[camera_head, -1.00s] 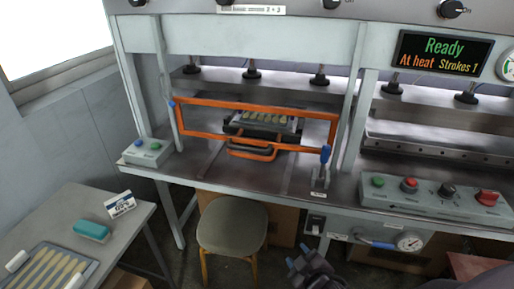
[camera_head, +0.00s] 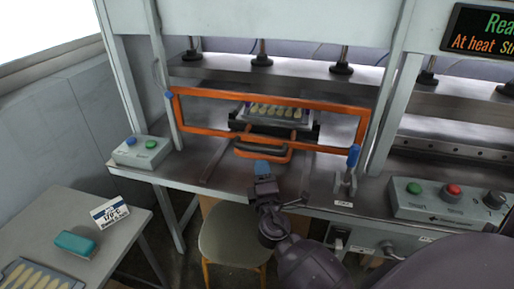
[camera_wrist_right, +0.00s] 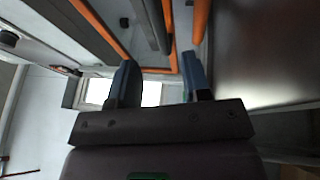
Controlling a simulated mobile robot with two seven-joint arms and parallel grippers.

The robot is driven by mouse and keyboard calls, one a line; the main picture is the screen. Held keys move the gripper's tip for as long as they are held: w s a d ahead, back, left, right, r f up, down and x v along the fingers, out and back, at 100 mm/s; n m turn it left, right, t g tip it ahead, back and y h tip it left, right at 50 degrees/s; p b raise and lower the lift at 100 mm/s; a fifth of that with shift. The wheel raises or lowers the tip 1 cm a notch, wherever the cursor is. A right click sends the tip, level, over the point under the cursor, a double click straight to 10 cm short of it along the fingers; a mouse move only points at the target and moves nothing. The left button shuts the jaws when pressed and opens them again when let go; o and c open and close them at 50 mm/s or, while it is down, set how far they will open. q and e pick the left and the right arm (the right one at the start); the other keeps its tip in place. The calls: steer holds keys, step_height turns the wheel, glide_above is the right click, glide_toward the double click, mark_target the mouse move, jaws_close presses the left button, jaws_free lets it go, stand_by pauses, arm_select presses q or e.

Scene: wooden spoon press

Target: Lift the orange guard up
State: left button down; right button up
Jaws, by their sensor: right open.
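The orange guard (camera_head: 270,98) is a rectangular frame across the front of the left press opening, with a smaller orange loop at its lower middle. Behind it, a tray (camera_head: 275,113) of pale spoon shapes sits in the press. My right gripper (camera_head: 262,165) is just in front of the guard's lower loop and appears to overlap its lower edge in the head view; contact cannot be told. In the right wrist view its two fingers (camera_wrist_right: 160,76) are apart with nothing between them. Orange bars (camera_wrist_right: 199,22) show beyond the fingers. My left gripper is not in view.
A blue-handled lever (camera_head: 353,157) stands right of the guard on the press bench. A button box (camera_head: 141,151) is at the left. A stool (camera_head: 232,235) stands below my right gripper. A side table (camera_head: 60,215) holds a teal block and a sign.

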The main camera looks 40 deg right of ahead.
mark_target(258, 151)
steer(key=p+x, duration=0.1)
steer(key=x, duration=0.8)
steer(key=shift+w, duration=0.15)
steer(key=shift+c, duration=0.2)
jaws_close()
